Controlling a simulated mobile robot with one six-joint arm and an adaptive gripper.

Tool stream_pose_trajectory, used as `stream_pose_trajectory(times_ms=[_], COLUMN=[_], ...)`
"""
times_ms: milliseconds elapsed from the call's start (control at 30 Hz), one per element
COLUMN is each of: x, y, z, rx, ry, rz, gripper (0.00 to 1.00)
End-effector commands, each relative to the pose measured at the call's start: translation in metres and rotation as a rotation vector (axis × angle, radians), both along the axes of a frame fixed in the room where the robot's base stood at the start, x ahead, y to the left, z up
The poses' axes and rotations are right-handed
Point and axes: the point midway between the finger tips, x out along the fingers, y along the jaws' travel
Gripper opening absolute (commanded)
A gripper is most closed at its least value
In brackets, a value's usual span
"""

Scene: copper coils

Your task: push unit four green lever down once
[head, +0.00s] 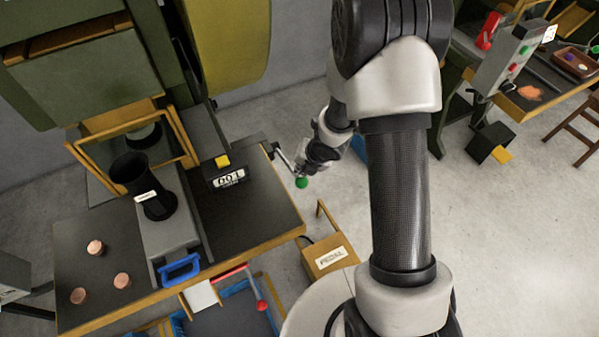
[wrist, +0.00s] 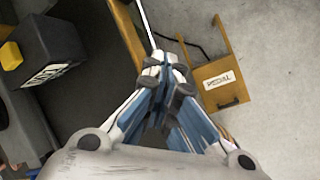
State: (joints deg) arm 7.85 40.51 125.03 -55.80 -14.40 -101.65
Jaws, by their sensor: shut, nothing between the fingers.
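A lever with a green ball knob (head: 302,182) juts from the right edge of the bench, its thin metal rod slanting down to the right. My gripper (head: 303,168) is at the knob, just above it in the head view; I cannot tell whether they touch. In the wrist view the shut, empty fingers (wrist: 167,60) meet at the lower end of the lever rod (wrist: 146,22). The green knob is hidden there behind the fingertips. No unit number four is readable on this bench.
A counter box (head: 228,173) with a yellow button sits on the bench (head: 262,215). A wooden pedal box (head: 326,258) stands on the floor below the lever. A red-knobbed lever (head: 261,305) is at the bench front. Another bench with a control box (head: 512,55) is at right.

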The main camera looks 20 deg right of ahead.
Motion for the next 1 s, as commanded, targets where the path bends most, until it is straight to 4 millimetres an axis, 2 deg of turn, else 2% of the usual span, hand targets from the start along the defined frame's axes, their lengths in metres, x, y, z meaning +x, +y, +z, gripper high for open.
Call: stream_pose_trajectory(times_ms=[1000], x=[-0.005], y=[0.0], z=[-0.011], rx=[0.002], ry=[0.003], rz=[0.0], gripper=[0.0])
